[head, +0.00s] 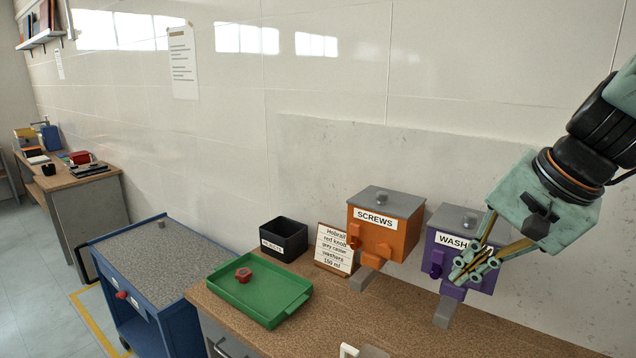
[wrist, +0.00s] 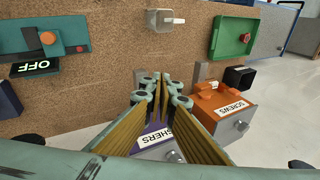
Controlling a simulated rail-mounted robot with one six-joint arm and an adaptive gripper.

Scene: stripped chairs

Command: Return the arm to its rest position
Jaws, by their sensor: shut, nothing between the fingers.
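My gripper (head: 472,266) is in the head view at the right, in front of the purple box labelled for washers (head: 453,237), and hides part of its label and front. In the wrist view my gripper (wrist: 162,82) has its fingertips together with nothing between them. The purple box (wrist: 157,137) shows below and between the fingers there. I cannot tell whether the fingers touch the box.
An orange SCREWS box (head: 405,222) stands left of the purple one. A card (head: 335,248), a black bin (head: 292,233) and a green tray (head: 244,306) holding a red knob (head: 243,274) are farther left. A blue cart (head: 147,262) stands beside the bench. The wall is close behind.

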